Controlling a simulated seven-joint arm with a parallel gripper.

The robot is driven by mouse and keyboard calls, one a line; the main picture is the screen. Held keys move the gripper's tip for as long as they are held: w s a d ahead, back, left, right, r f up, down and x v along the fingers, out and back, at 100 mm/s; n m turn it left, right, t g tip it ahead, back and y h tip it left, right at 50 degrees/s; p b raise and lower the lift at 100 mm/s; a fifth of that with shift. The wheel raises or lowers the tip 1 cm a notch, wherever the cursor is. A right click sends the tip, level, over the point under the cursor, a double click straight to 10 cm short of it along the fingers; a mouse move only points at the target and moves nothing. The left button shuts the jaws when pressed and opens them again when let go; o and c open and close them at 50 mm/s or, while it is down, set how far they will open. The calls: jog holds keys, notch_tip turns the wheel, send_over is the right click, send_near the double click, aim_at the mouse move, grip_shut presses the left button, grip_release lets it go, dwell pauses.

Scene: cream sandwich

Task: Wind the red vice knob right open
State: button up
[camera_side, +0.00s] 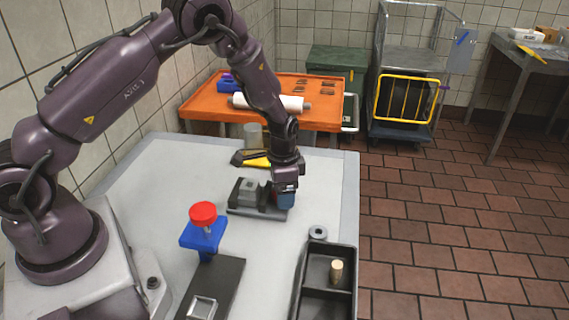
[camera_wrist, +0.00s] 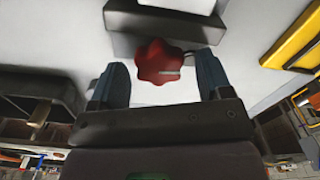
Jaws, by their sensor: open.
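The red vice knob (camera_wrist: 158,62) is star-shaped and shows in the wrist view between the two fingers of my gripper (camera_wrist: 161,70). The fingers are open, one on each side of the knob, with a gap visible on both sides. In the side view the grey vice (camera_side: 247,192) sits on the white table, and my gripper (camera_side: 286,198) is low at its right end. There my gripper hides the knob. The dark vice body (camera_wrist: 190,28) lies just beyond the knob in the wrist view.
A blue stand with a round red top (camera_side: 203,213) stands nearer the front. A black tray (camera_side: 322,247) with a pale peg (camera_side: 336,270) lies at front right, near a grey ring (camera_side: 318,233). A yellow-and-dark tool (camera_side: 256,161) lies behind the vice. Bare white table (camera_side: 165,190) is at left.

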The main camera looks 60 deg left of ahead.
jog(key=m, duration=0.4)
jog(key=shift+d, duration=0.1)
jog(key=shift+r+m, duration=0.1)
jog(key=shift+m, duration=0.6)
notch_tip(320, 180, up, 14)
jog(key=n+g, duration=0.1)
jog(key=n, duration=0.1)
jog(key=shift+d+f+n, duration=0.25)
jog(key=shift+d+n, duration=0.05)
jog(key=shift+n, duration=0.1)
jog(key=shift+w, duration=0.1)
